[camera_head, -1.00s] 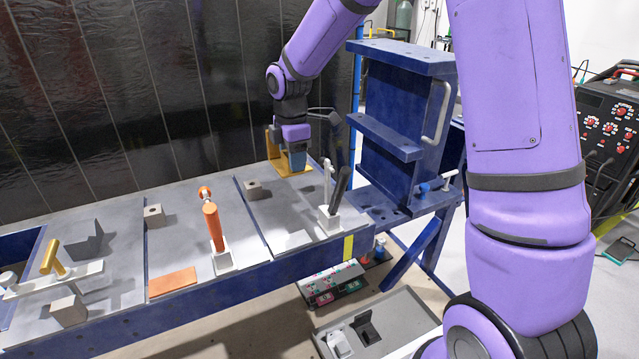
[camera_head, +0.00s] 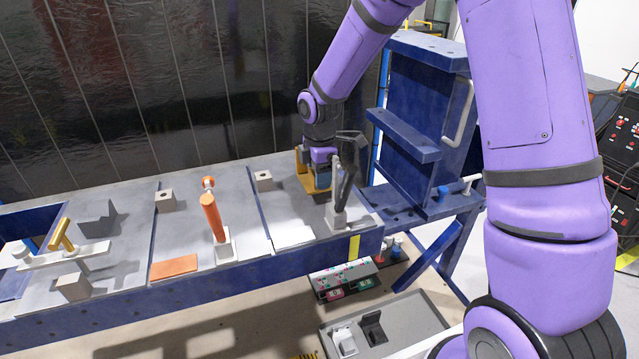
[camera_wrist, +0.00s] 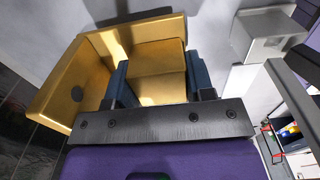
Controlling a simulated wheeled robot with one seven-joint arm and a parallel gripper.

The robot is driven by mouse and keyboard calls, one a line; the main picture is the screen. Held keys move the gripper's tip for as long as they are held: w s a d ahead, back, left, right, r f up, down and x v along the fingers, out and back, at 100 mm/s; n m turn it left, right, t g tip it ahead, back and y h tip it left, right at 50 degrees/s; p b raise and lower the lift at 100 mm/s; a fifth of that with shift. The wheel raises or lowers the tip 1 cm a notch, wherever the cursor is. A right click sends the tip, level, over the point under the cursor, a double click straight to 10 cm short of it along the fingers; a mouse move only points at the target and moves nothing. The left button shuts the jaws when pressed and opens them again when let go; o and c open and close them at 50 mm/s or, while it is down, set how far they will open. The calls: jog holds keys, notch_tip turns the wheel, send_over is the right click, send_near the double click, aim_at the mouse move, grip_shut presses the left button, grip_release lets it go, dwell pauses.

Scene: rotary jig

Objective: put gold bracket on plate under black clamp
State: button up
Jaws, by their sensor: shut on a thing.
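My gripper (camera_head: 321,184) is shut on the gold bracket (camera_head: 303,172) low over the far right part of the right-hand grey plate (camera_head: 285,212). In the wrist view the L-shaped gold bracket (camera_wrist: 82,88) lies between the two blue fingers of my gripper (camera_wrist: 160,80). The clamp with the black handle (camera_head: 347,187) stands upright on a pale base at the plate's front right, just in front of my gripper, and partly hides it. Whether the bracket touches the plate cannot be told.
A small grey block (camera_head: 263,181) stands on the same plate to the left. An orange-handled clamp (camera_head: 213,217) and an orange pad (camera_head: 174,267) are on the middle plate. A blue angle frame (camera_head: 420,120) rises close on the right. The plate's middle is clear.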

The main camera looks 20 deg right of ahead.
jog(key=shift+f, duration=1.3)
jog(key=shift+f, duration=0.15)
jog(key=o, duration=1.2)
notch_tip(320, 180, up, 12)
jog(key=shift+r, duration=0.15)
